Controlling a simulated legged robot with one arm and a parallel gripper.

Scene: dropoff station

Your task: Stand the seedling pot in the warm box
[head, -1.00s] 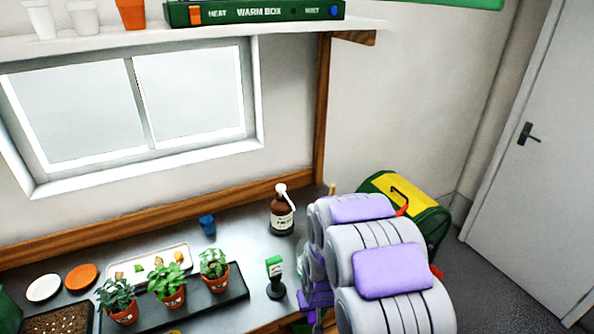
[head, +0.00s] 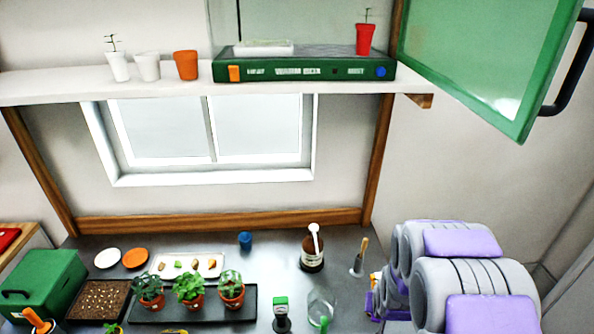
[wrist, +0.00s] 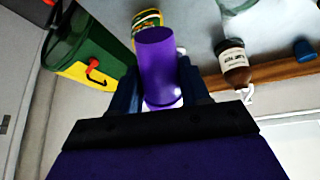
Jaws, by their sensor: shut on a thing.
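The warm box (head: 300,72) stands on the shelf with a green front sill. Its green-framed door (head: 478,50) is open to the right. Inside, a red pot with a seedling (head: 366,40) stands at the right and a white tray (head: 264,48) lies at the left. A white pot with a seedling (head: 118,66) stands on the shelf at the far left. In the wrist view, my gripper (wrist: 160,82) is shut on a purple cylindrical thing (wrist: 157,60); no plant shows on it. In the head view my arm mostly hides the gripper, low at the right.
On the shelf (head: 60,86) are an empty white pot (head: 147,66) and an orange pot (head: 186,65). The bench below holds potted plants (head: 190,288), a brown bottle (head: 312,252) and a green stamp-like thing (head: 281,312). The box floor between tray and red pot looks clear.

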